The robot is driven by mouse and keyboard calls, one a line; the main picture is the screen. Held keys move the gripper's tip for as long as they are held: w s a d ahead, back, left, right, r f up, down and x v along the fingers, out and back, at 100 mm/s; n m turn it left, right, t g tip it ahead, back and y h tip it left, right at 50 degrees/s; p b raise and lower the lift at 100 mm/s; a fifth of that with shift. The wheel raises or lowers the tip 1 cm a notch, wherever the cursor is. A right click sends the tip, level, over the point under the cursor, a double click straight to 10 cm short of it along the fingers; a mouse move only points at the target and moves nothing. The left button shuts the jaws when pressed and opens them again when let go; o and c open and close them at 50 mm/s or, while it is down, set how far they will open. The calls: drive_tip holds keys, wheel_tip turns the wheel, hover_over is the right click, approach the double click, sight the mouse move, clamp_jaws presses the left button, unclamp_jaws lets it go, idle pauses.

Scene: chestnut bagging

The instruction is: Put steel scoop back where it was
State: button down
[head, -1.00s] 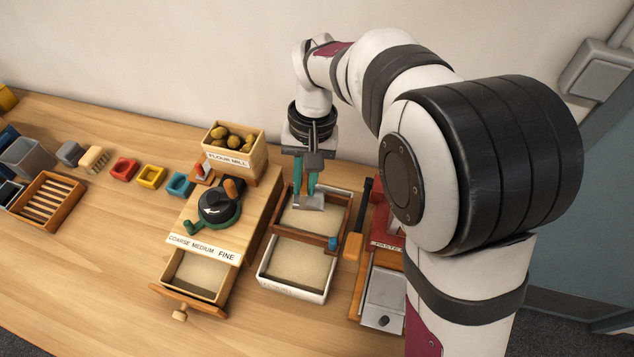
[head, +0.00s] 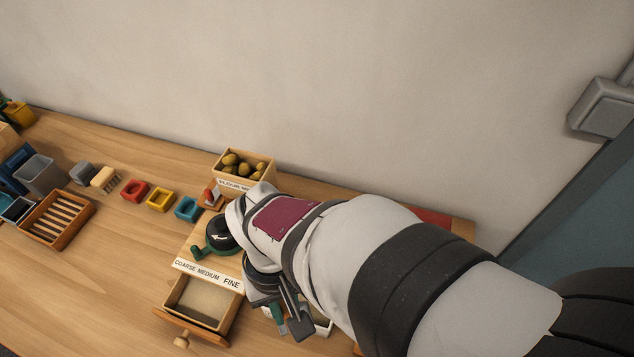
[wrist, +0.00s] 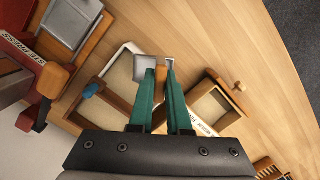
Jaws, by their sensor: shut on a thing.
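My gripper (wrist: 162,76) has two teal fingers shut on the steel scoop (wrist: 144,66), a small shiny grey piece at their tips. In the wrist view, the scoop is over the two-part bin (wrist: 122,66), between its compartments and the open drawer (wrist: 205,112). In the head view, my gripper (head: 280,318) hangs low in front of the mill, beside the drawer (head: 199,301). My arm hides most of the bin there, and I cannot make out the scoop clearly in that view.
Small coloured blocks (head: 160,200), a slatted tray (head: 56,217) and a grey bin (head: 41,174) are at left. The front-left table is clear.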

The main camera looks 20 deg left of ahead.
drive_tip(key=shift+n, duration=0.6)
drive_tip(key=s+f, duration=0.1)
drive_tip(key=f, duration=0.2)
drive_tip(key=s+d+f, duration=0.1)
drive_tip(key=f, duration=0.3)
drive_tip(key=s+f, duration=0.1)
drive_tip(key=f, duration=0.3)
drive_tip(key=shift+s+d, duration=0.1)
drive_tip(key=shift+d, duration=0.25)
drive_tip(key=c, duration=0.9)
unclamp_jaws()
